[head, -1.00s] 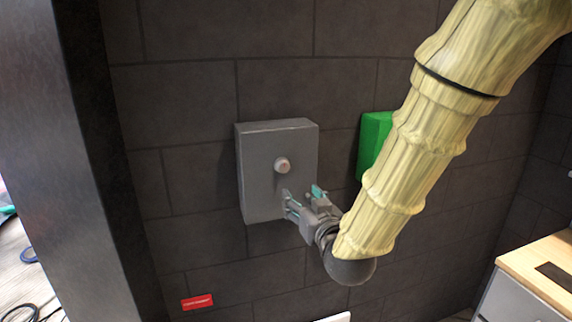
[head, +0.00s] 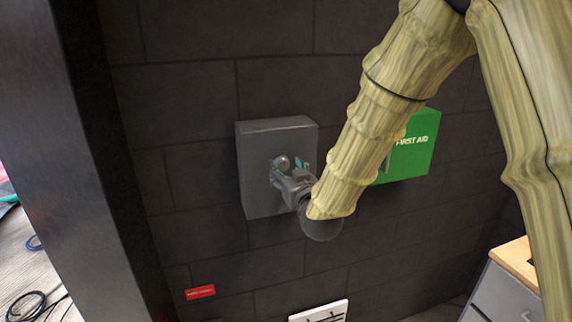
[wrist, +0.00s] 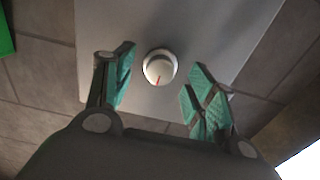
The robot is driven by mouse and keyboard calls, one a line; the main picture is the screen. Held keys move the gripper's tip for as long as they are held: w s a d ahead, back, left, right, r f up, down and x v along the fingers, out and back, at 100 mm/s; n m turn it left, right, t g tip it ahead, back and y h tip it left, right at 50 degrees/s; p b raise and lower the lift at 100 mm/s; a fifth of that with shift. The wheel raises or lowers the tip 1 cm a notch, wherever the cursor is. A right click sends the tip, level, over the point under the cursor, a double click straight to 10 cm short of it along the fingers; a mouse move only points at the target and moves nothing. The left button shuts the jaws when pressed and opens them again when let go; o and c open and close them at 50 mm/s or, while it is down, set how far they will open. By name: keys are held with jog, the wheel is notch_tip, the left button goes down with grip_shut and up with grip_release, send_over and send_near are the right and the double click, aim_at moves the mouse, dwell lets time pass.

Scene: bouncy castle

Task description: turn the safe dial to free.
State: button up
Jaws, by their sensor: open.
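A grey safe box (head: 264,136) is fixed to the dark tiled wall in the head view. Its round dial (head: 282,162) sits on the front face. In the wrist view the dial (wrist: 160,66) is pale with a red mark pointing toward the bottom of the picture, on the grey safe face (wrist: 200,30). My gripper (head: 289,166) is at the dial. In the wrist view my gripper (wrist: 160,85) is open, one teal-padded finger on each side of the dial, with gaps between pads and dial. No "free" label can be seen.
A green first aid box (head: 415,148) hangs right of the safe, partly behind my arm. A small red sign (head: 200,292) and a white panel (head: 320,312) are lower on the wall. A drawer cabinet (head: 505,285) stands at the lower right.

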jog(key=shift+w+a, duration=0.15)
jog(key=shift+w, duration=0.25)
jog(key=c, duration=1.1)
